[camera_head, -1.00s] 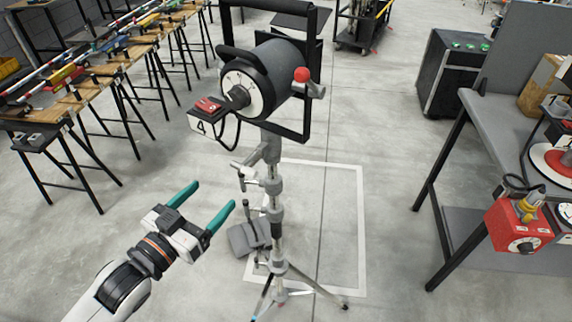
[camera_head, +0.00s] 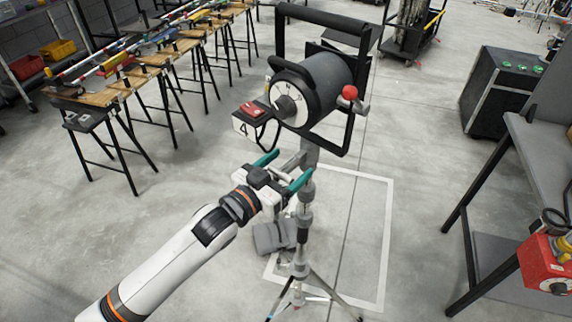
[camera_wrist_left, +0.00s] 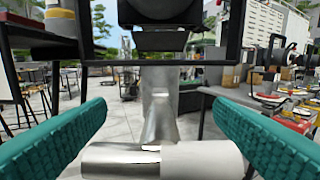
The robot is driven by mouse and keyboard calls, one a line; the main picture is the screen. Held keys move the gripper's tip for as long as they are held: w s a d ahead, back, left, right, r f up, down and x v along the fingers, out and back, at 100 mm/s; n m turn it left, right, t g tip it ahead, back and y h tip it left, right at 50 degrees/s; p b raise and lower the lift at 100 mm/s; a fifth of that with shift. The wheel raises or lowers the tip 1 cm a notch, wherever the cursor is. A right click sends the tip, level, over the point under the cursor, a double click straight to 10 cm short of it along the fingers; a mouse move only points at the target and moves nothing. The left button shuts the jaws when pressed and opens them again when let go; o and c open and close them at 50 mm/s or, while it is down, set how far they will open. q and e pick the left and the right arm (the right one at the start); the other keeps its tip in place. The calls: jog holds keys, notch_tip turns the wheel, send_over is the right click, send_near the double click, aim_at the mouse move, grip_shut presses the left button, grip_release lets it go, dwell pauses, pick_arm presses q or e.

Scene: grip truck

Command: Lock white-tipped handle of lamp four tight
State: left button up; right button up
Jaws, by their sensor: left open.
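Lamp four (camera_head: 328,82) is a dark round lamp in a black yoke on a grey stand (camera_head: 304,222), with a box marked 4 (camera_head: 242,128) hanging at its left. My left gripper (camera_head: 294,161) is open at the top of the stand, just below the lamp. In the left wrist view a handle with a silver part and a white end (camera_wrist_left: 200,160) lies crosswise low in the picture, between the two teal fingers. I see no clear contact with the fingers. My right gripper is not in view.
A red ball knob (camera_head: 350,92) sits at the yoke's right side. A grey bag (camera_head: 275,236) hangs low on the stand, above spread tripod legs. A table with a red box (camera_head: 546,262) stands at the right, trestle benches (camera_head: 150,72) at the left. Floor between is clear.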

pick_arm(q)
jog(key=shift+c, duration=0.2)
jog(key=c, duration=0.9)
jog(key=shift+c, duration=0.2)
